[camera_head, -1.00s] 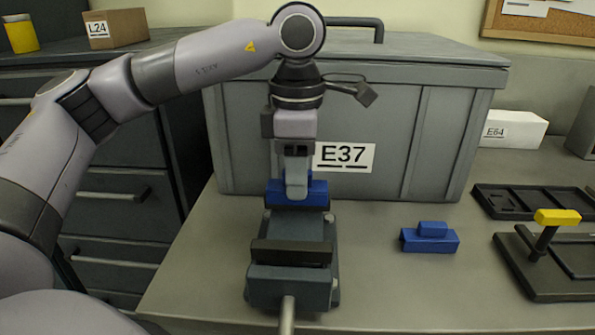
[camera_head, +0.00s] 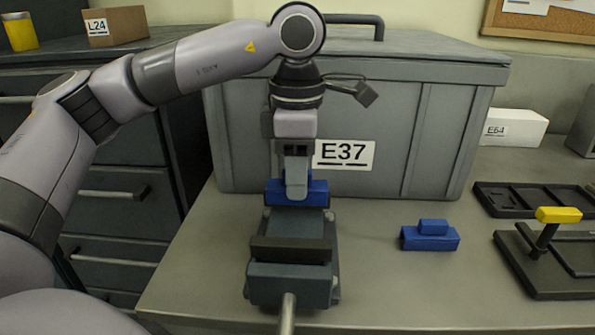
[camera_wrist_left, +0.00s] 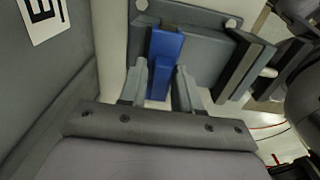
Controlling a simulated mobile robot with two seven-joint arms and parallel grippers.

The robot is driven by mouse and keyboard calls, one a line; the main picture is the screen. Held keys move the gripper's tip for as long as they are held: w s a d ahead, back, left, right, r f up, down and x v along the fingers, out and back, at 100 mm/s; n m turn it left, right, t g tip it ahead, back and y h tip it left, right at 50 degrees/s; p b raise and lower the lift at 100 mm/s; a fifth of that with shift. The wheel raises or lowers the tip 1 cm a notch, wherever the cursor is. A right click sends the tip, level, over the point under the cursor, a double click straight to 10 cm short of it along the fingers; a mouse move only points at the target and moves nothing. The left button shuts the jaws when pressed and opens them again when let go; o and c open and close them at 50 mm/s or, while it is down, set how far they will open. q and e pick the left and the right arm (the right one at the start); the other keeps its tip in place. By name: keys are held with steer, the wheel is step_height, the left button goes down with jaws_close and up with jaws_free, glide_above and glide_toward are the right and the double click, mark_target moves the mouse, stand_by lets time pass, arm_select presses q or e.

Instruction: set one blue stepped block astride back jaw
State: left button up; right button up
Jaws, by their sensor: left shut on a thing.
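My left gripper (camera_head: 297,192) points straight down over the back end of the grey vise (camera_head: 292,283). It is shut on a blue stepped block (camera_head: 316,192), which sits at the vise's back jaw. The held block also shows in the left wrist view (camera_wrist_left: 166,48), between the two fingers (camera_wrist_left: 161,85). The back jaw is mostly hidden under the block, so I cannot tell whether the block is fully seated. The front jaw (camera_head: 290,251) stands apart from it. A second blue stepped block (camera_head: 430,237) lies on the bench to the right. My right gripper is not in view.
A large grey case (camera_head: 440,130) labelled E37 stands close behind the vise. A dark fixture with a yellow-topped handle (camera_head: 558,215) and a dark tray (camera_head: 500,200) are at the right.

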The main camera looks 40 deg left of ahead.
arm_select(q)
steer(key=shift+f, duration=0.2)
stand_by(0.5)
steer(key=o, duration=1.1)
steer(key=shift+r, duration=3.6)
